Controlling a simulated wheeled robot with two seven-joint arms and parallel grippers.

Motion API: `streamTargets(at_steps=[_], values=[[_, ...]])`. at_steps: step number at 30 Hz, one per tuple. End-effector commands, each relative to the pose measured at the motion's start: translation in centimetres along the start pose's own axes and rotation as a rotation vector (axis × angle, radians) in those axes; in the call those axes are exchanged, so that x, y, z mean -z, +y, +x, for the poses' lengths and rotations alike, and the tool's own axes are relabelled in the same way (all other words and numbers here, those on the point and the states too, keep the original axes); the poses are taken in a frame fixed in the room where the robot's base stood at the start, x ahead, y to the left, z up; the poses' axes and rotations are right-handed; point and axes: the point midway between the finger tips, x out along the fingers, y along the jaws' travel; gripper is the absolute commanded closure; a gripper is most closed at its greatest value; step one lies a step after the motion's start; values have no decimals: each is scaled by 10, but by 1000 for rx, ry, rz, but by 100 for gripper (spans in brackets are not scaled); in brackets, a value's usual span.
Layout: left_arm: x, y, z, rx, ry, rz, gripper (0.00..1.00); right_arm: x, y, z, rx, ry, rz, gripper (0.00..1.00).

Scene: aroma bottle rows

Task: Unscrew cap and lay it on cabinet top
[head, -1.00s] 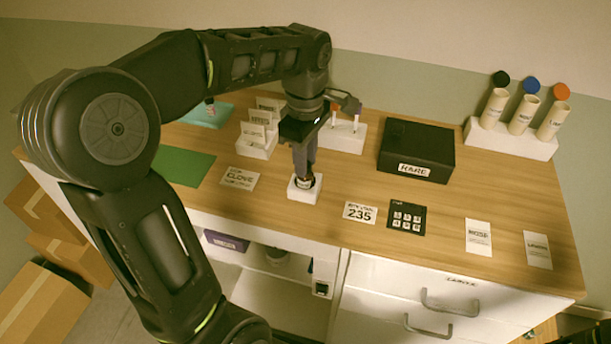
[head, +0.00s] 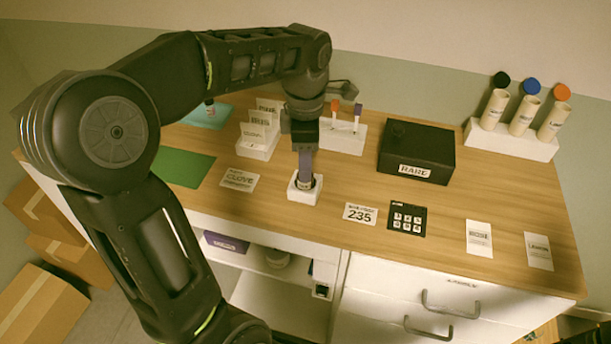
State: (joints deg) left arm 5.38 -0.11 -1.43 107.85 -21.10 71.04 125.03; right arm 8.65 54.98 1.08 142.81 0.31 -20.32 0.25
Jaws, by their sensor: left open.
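My left gripper (head: 305,178) points straight down over a small white holder (head: 303,197) near the cabinet top's front edge. Its jaws are open and stand around or just above a small round bottle in the holder's recess. The fingers cover most of the bottle, and I cannot make out its cap or whether the fingers touch it. The wooden cabinet top (head: 335,205) is bare just right of the holder.
A CLOVE card (head: 240,180) lies left of the holder, and a 235 card (head: 360,214) and black keypad card (head: 407,218) lie right. Behind stand a card rack (head: 258,148), a white dropper stand (head: 343,139) and a black RARE box (head: 417,150). Capped tubes (head: 524,115) stand back right.

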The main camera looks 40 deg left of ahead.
Motion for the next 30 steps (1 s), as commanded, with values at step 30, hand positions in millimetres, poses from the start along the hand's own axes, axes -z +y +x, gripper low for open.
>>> streamTargets(at_steps=[30], values=[[0,0,-1,0,0,1259,59,0,-6,-16,0,0,0,64]])
